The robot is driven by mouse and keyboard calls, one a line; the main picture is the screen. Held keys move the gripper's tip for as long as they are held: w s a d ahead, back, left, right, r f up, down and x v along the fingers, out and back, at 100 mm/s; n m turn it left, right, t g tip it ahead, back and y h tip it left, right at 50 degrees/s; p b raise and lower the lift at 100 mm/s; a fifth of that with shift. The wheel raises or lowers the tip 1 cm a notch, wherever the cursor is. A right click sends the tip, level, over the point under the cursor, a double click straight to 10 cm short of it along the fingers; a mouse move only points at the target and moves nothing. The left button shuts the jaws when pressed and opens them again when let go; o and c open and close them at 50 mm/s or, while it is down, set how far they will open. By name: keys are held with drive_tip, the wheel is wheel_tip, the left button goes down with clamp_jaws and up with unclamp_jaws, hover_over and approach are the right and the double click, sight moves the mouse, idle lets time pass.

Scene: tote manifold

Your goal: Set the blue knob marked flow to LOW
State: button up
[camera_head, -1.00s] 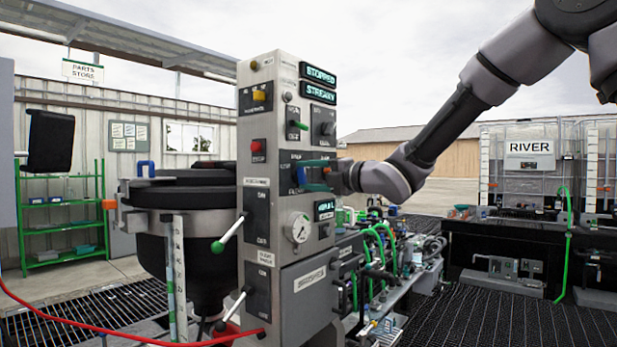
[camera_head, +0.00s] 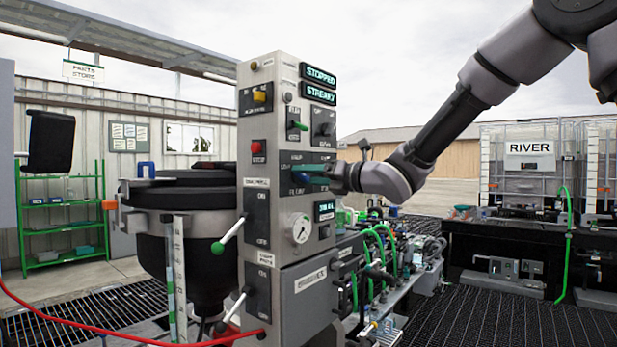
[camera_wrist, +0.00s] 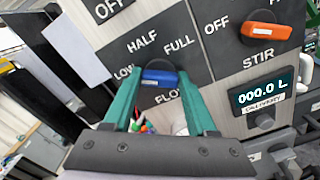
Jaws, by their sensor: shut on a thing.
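The blue flow knob (camera_wrist: 160,78) sits on a dark plate on the panel, with LOW at its left, HALF above left and FULL above right. Its bar lies nearly level in the wrist view, with a pale mark near its left end, on the LOW side. My gripper (camera_wrist: 157,88) has its green fingers shut on the two ends of the knob. In the head view my gripper (camera_head: 312,173) reaches the panel from the right and mostly hides the knob.
An orange STIR knob (camera_wrist: 268,29) is at the right, above a display (camera_wrist: 262,93) reading 000.0 L.

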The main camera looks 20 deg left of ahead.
drive_tip(key=shift+f+n, duration=0.15)
drive_tip(key=shift+n, duration=0.15)
idle(0.4)
drive_tip(key=o, duration=1.4)
drive_tip(key=shift+c, duration=0.2)
drive_tip(key=v, duration=1.1)
